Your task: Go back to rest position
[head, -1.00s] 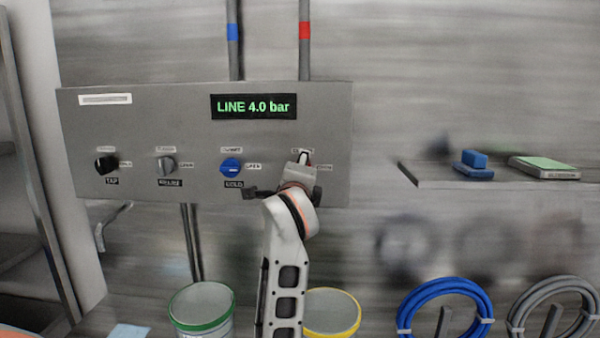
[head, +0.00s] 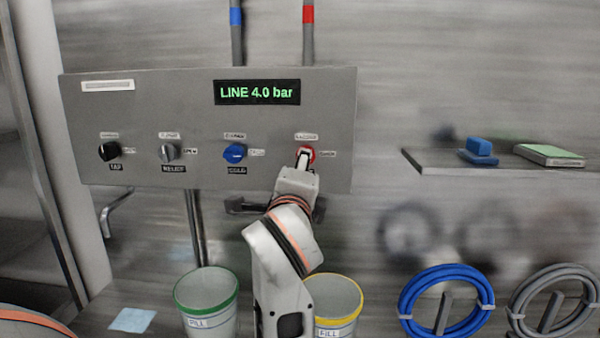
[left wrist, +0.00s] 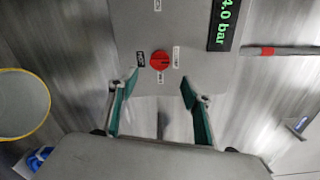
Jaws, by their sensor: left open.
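The grey panel (head: 207,128) carries a display (head: 257,92) reading "LINE 4.0 bar". Below it are a black tap knob (head: 109,151), a grey relief knob (head: 168,152), a blue cold knob (head: 234,152) and a red knob (head: 306,153). My left gripper (head: 297,183) is in front of the panel, just below the red knob, and partly covers it. In the left wrist view my left gripper (left wrist: 157,90) is open and empty, with green-padded fingers spread apart. The red knob (left wrist: 160,60) shows beyond them, apart from both. My right gripper is not in view.
A green-rimmed bucket (head: 208,305) and a yellow-rimmed bucket (head: 335,303) stand below the panel on either side of my arm. A shelf (head: 440,168) holds a blue item (head: 479,150) and a green-topped block (head: 549,154). Blue (head: 402,300) and grey (head: 518,300) hose coils are lower right.

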